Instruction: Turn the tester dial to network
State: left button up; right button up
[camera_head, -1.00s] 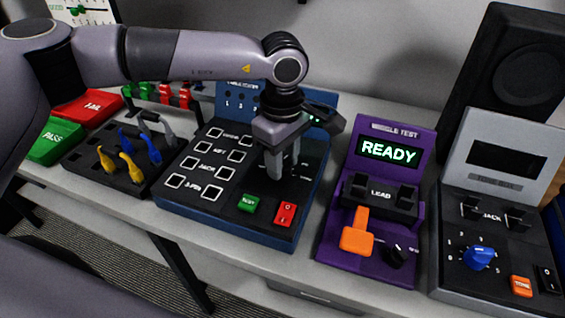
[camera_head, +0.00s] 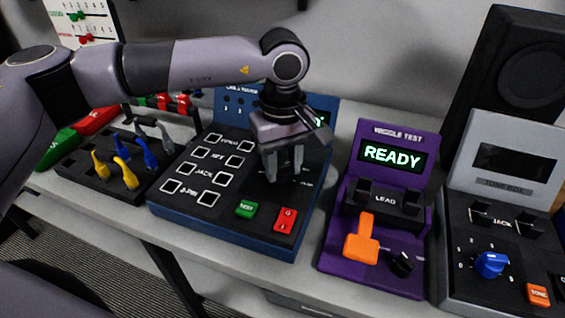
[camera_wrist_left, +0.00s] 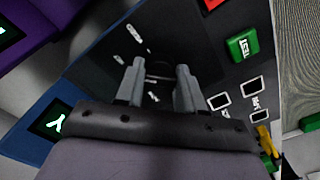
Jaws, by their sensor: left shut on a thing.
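The blue cable tester (camera_head: 216,236) stands on the bench in the middle of the head view, with a black sloping panel. My left gripper (camera_head: 283,178) points down onto the right part of this panel, where the dial is. In the left wrist view the two grey fingers (camera_wrist_left: 158,72) stand a little apart, shut on the dark dial between them. The dial is mostly hidden by the fingers, so its pointer cannot be read. White position labels (camera_wrist_left: 136,34) show around it, too blurred to read.
On the tester are a green TEST button (camera_head: 246,209), a red switch (camera_head: 285,220) and square sockets. The purple wiggle tester (camera_head: 338,263) stands close on the right, reading READY. A black cable holder (camera_head: 76,176) is on the left. A grey tone box (camera_head: 462,236) is at the far right.

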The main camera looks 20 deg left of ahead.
aim_at(282, 164)
pick_arm(q)
jog(key=o, duration=1)
jog(key=shift+o, duration=0.2)
jog(key=shift+r, duration=3.65)
